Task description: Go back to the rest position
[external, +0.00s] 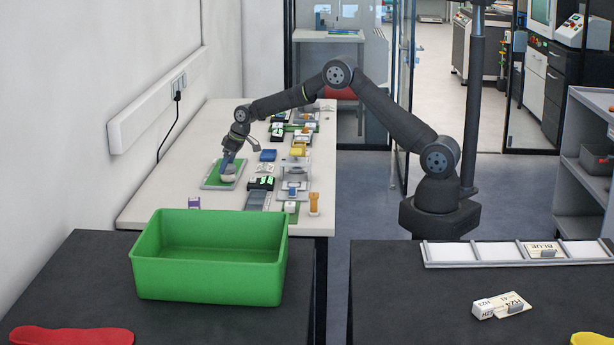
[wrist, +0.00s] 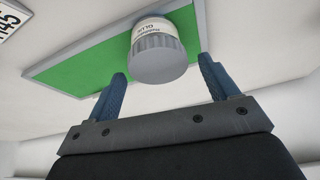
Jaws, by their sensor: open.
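My gripper (external: 229,160) is low over the white table (external: 150,205), at the green pad (external: 212,181) near the wall. In the wrist view my gripper (wrist: 168,82) is open, its two blue fingers spread apart. A white jar with a grey ribbed lid (wrist: 158,50) stands on the green pad (wrist: 85,62), ahead of and between the fingers. The fingers appear apart from the jar. In the external view the jar (external: 228,178) shows just below the fingers.
A green bin (external: 210,280) stands on the dark front table. Several small devices and a yellow part (external: 298,149) stand on the white table to the right of my gripper. An orange piece (external: 314,203) is at its near right edge. A label tray (external: 515,253) lies at the right.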

